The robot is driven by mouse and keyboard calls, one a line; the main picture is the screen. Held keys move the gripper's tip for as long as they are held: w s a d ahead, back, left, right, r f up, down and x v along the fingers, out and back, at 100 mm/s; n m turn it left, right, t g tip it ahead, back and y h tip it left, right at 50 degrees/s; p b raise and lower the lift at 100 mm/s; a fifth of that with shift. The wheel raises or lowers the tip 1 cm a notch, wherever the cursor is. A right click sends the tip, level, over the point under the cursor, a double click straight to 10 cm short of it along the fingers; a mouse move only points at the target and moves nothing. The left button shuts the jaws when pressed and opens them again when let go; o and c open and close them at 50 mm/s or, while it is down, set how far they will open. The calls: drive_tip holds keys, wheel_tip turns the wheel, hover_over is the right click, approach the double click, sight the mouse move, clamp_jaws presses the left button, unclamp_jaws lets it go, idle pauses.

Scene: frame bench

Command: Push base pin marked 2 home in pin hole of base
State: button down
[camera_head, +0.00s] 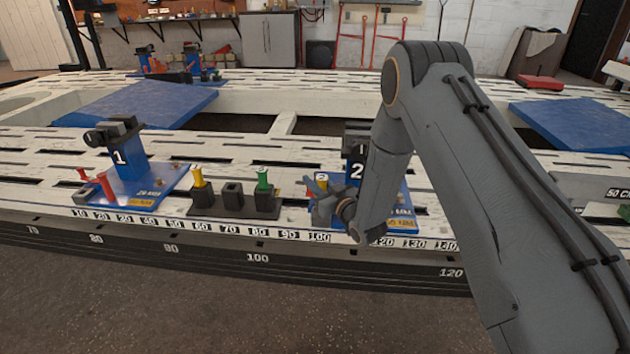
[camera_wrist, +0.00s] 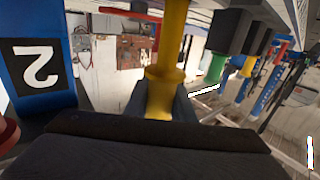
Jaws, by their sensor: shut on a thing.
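My gripper (camera_head: 328,200) is shut on a yellow pin (camera_wrist: 165,60), whose shaft runs up out of the wrist view. In the head view the pin's yellow top (camera_head: 321,179) shows just above the fingers. The pin is beside the blue upright marked 2 (camera_head: 356,171), which also shows at the left of the wrist view (camera_wrist: 36,66). The blue base (camera_head: 402,213) under it is partly behind my arm. The base's pin hole is hidden, and I cannot tell whether the pin's lower end is in it.
A dark pin rack (camera_head: 235,201) stands to the left with a yellow pin (camera_head: 198,178) and a green pin (camera_head: 262,179); its middle socket is empty. Further left is the blue base marked 1 (camera_head: 125,190) with red pins (camera_head: 104,184). The slotted white bench has free room between.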

drive_tip(key=shift+f+b, duration=1.5)
drive_tip(key=shift+f, duration=1.4)
drive_tip(key=c, duration=1.4)
unclamp_jaws()
drive_tip(key=shift+c, duration=0.2)
drive_tip(key=shift+s+d, duration=0.1)
drive_tip(key=p+v, duration=0.2)
drive_tip(key=v, duration=0.5)
drive_tip(key=shift+s+d, duration=0.1)
drive_tip(key=shift+s, duration=0.15)
